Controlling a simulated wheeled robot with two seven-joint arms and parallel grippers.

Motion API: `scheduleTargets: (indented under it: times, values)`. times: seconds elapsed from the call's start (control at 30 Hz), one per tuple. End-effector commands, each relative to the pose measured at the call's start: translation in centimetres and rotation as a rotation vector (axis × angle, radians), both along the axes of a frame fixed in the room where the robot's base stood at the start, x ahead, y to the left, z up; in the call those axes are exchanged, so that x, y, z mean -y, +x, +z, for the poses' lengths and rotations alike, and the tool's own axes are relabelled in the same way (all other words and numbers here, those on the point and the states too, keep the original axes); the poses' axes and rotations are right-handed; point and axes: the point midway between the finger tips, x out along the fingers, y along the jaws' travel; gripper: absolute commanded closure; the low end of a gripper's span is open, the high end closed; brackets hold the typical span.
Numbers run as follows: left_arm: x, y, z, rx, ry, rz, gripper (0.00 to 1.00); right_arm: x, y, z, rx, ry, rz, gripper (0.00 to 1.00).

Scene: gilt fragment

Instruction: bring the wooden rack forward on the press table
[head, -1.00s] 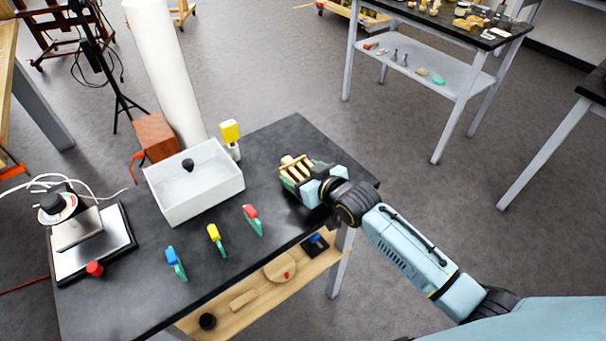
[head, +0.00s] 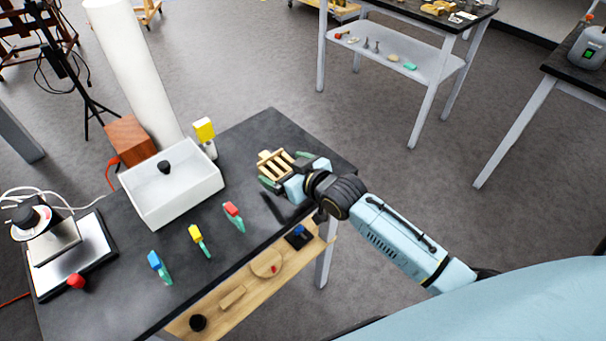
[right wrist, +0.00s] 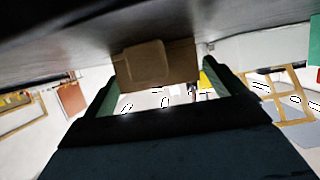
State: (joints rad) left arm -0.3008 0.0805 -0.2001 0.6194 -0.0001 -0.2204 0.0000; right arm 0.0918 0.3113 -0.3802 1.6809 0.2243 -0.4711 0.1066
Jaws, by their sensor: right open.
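The wooden rack (head: 273,162), a small light-wood frame with slats, is at the right part of the dark press table (head: 255,130). My right gripper (head: 280,176) is at the rack, its green fingers low by the tabletop. In the right wrist view the brown rack (right wrist: 155,65) shows between the spread fingers (right wrist: 162,80). The gripper is open; I cannot tell whether a finger touches the rack. The gripper hides part of the rack in the head view. My left gripper is out of view.
A white tray (head: 190,205) with a black knob stands left of the rack, a yellow-topped item (head: 204,130) behind. A wooden shelf (head: 210,322) lies below. The tabletop behind the rack is clear.

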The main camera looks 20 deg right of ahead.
Motion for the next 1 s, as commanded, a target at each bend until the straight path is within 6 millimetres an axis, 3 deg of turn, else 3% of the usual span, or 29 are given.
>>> scheduleTargets:
  times: [0.23,0.43,0.63,1.0]
  values:
    - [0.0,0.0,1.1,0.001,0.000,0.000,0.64,1.7,-4.7,2.1,-0.003,-0.002,0.001,0.06]
    - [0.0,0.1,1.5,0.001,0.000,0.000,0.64,2.7,-7.6,3.3,-0.002,-0.001,0.001,0.06]
    - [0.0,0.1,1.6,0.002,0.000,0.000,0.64,3.1,-8.7,3.9,-0.001,0.000,0.000,0.06]
    - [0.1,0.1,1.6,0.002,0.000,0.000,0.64,3.2,-8.8,3.9,0.000,0.000,0.000,0.06]
